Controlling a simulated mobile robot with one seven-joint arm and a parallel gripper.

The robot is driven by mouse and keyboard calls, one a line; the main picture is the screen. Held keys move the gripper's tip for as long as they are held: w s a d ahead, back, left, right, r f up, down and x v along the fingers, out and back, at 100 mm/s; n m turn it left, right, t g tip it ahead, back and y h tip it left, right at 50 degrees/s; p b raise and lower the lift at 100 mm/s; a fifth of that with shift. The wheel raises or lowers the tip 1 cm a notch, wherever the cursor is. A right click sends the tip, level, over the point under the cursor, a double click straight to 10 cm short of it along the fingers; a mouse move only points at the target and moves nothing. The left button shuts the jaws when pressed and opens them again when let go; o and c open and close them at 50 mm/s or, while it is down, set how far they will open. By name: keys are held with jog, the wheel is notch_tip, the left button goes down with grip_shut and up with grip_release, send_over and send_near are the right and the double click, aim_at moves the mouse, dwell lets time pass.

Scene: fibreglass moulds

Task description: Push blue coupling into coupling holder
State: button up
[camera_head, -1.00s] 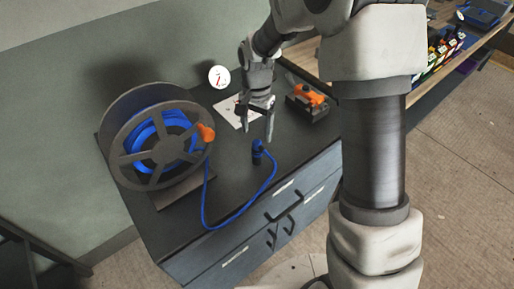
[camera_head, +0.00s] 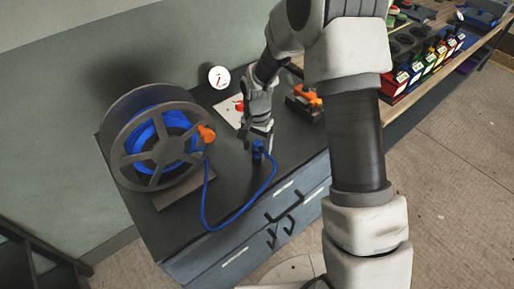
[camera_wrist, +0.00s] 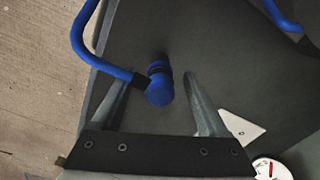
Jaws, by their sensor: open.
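The blue coupling (camera_head: 257,150) stands upright near the front edge of the dark cabinet top, and a blue hose leads off its side. It also shows in the wrist view (camera_wrist: 159,92), between the two fingers. My gripper (camera_head: 260,146) is open and lowered around the coupling, with one finger on each side. In the wrist view my gripper (camera_wrist: 157,80) shows a gap between each finger and the coupling head. A short dark piece (camera_head: 258,160) shows under the coupling; I cannot tell whether it is the coupling holder or how deep the coupling sits.
A hose reel (camera_head: 160,145) with blue hose and an orange handle (camera_head: 207,134) stands on the left. An orange-topped device (camera_head: 305,98) lies behind to the right. A white sheet (camera_head: 228,112) and a round gauge (camera_head: 219,77) are behind. The cabinet front carries handles.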

jog(key=shift+f, duration=0.3)
grip_shut()
dwell(0.3)
jog(key=shift+r, duration=0.1)
